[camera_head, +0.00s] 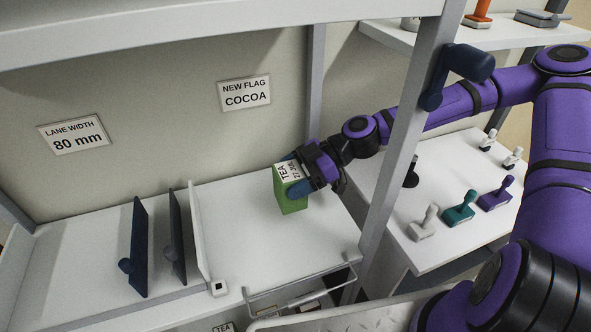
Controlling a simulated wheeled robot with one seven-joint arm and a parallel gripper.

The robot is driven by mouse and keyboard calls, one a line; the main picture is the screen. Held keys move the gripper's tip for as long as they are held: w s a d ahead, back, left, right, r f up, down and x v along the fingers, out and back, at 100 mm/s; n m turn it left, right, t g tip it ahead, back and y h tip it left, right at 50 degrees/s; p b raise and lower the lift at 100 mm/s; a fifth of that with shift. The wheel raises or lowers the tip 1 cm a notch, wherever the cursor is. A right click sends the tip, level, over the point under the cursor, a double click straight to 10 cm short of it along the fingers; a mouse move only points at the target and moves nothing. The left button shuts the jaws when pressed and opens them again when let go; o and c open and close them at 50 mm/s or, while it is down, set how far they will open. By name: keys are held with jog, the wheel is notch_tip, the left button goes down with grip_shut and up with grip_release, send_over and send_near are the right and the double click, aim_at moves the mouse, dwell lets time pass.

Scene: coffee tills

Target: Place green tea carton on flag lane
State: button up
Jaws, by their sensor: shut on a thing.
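The green tea carton (291,198) has a white top part with the word TEA and stands nearly upright. My gripper (293,178) is shut on its upper part, coming in from the right. The carton is at or just above the white shelf surface (235,220); I cannot tell whether it touches. A sign on the back wall reads NEW FLAG COCOA (245,93). Another sign reads LANE WIDTH 80 mm (73,135). No lane is plainly marked as the flag lane in this view.
Two dark upright dividers (139,247) (177,238) with knobs stand on the left shelf, beside a white partition (199,230). A grey post (408,135) rises in front of my arm. A side table at right holds several stamp-like tools (459,208). A wire rail (302,284) edges the shelf front.

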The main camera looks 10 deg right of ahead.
jog(key=w+d+f, duration=0.1)
jog(key=w, duration=0.1)
jog(key=w+d+f, duration=0.1)
jog(key=w+f, duration=0.1)
jog(key=w+d+f, duration=0.1)
jog(key=w, duration=0.2)
jog(key=shift+f, duration=0.15)
jog(key=o, duration=1)
jog(key=shift+d, duration=0.1)
jog(key=v, duration=1.2)
